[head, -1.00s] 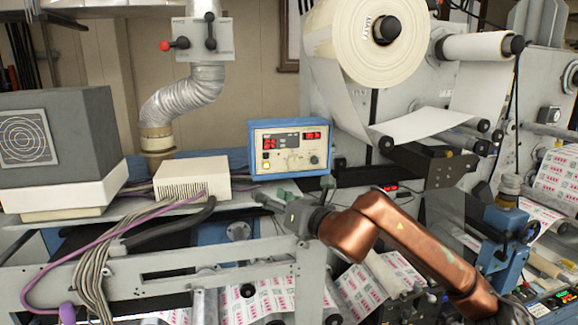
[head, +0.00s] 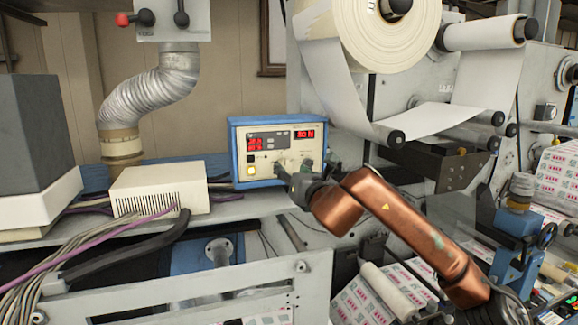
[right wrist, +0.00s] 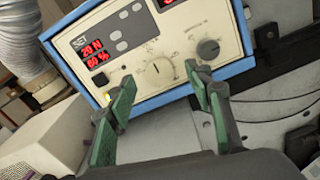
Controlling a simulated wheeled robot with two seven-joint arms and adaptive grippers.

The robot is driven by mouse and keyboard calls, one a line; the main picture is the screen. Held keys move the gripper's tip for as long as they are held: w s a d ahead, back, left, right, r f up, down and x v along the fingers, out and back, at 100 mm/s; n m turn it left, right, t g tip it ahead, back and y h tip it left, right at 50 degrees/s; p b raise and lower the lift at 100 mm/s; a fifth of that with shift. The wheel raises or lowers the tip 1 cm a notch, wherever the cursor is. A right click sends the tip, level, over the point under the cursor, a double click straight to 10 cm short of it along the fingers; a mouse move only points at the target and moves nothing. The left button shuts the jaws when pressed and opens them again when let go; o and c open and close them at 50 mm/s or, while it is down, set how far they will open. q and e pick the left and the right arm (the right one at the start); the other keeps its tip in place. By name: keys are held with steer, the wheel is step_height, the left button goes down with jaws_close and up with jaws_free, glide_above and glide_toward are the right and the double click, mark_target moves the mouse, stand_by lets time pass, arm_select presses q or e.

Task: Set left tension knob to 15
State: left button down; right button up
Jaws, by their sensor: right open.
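The control box (head: 240,172) has a blue frame, a pale front panel and red displays. In the right wrist view its panel (right wrist: 140,68) is tilted, and the left display (right wrist: 94,52) reads 20 N over 60 %. My right gripper (head: 284,172) is at the lower part of the panel. In the wrist view its green-padded fingers (right wrist: 164,78) are open, one either side of the pale knob's line. I cannot tell if they touch anything. My left gripper is out of view.
A cream vented box (head: 158,190) stands left of the control box on the bench. A large paper roll (head: 375,40) and white rollers are at the upper right. Cables (head: 90,245) run along the lower left. A silver duct (head: 150,90) rises behind.

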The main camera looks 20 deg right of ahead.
mark_target(286, 166)
steer(key=w, duration=0.3)
steer(key=shift+w+a+f, duration=0.15)
steer(key=shift+a, duration=0.25)
steer(key=shift+w+d+p, duration=0.1)
steer(key=shift+w+p, duration=0.1)
steer(key=shift+p, duration=0.1)
steer(key=shift+d, duration=0.1)
steer(key=shift+w, duration=0.15)
steer(key=c, duration=0.5)
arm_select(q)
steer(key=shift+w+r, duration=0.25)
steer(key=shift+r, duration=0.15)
arm_select(e)
steer(key=c, duration=0.7)
